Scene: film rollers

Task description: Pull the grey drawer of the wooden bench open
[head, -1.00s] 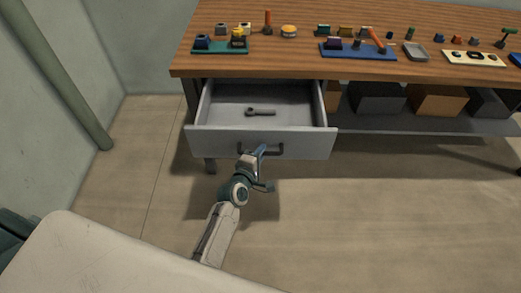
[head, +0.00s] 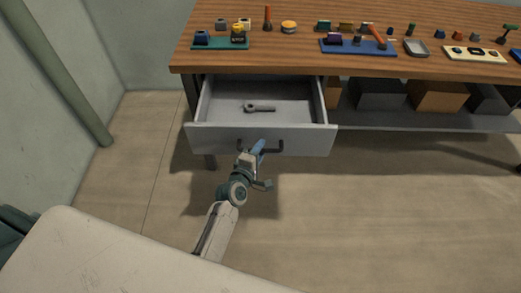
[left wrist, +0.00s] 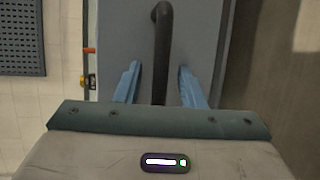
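The grey drawer (head: 215,138) of the wooden bench (head: 300,62) stands pulled out, its inside in sight. Its dark bar handle (head: 277,149) is on the front face and also shows in the left wrist view (left wrist: 162,45). My left gripper (head: 261,164) is at the handle, in front of the drawer. In the left wrist view its two blue fingers (left wrist: 159,86) are apart, one on each side of the handle, with a gap on both sides. My right gripper is not in view.
A grey wrench-like tool (head: 260,108) lies in the drawer. Small parts and a blue tray (head: 350,49) stand on the bench top. Boxes (head: 437,97) sit on the shelf below. A green pole (head: 62,75) stands at the left. The floor before the drawer is clear.

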